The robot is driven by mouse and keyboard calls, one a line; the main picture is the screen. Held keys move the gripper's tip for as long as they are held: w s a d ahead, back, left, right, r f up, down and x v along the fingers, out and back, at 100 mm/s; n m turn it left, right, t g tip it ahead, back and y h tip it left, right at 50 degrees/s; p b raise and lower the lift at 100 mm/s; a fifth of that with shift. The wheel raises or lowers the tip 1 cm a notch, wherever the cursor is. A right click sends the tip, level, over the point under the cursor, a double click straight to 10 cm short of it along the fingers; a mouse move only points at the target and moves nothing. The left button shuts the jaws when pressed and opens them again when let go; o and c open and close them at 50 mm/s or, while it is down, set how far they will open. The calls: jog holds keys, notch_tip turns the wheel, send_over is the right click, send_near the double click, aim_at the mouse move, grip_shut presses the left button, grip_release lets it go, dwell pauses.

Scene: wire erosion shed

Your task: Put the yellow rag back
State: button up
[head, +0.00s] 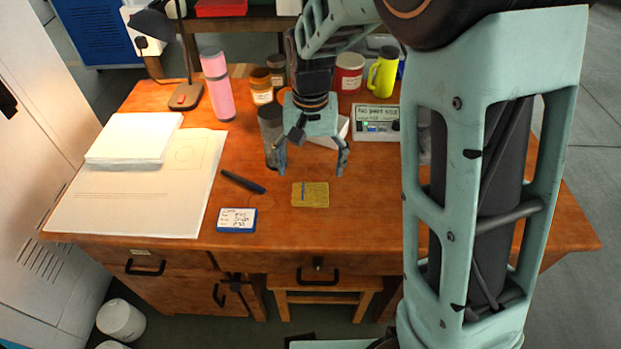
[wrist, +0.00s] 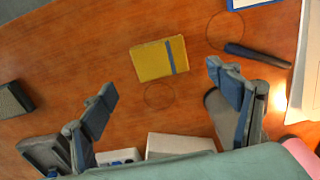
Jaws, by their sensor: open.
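The yellow rag (head: 311,194) lies flat on the wooden desk as a small square with a blue stripe near one edge. It also shows in the wrist view (wrist: 152,62), above the middle of the picture. My gripper (head: 312,160) is open and empty, pointing down above the desk, a little behind the rag in the head view. In the wrist view, its two fingers (wrist: 160,82) stand wide apart, with the rag beyond the space between their tips. Nothing covers the rag.
A black marker (head: 243,182) and a blue-and-white labelled box (head: 237,220) lie left of the rag. A dark grey cylinder (head: 269,130) stands close by my gripper. A pink bottle (head: 216,85), jars and a yellow-green bottle (head: 384,72) stand behind. Desk around the rag is clear.

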notch_tip(320, 180, up, 5)
dwell(0.6)
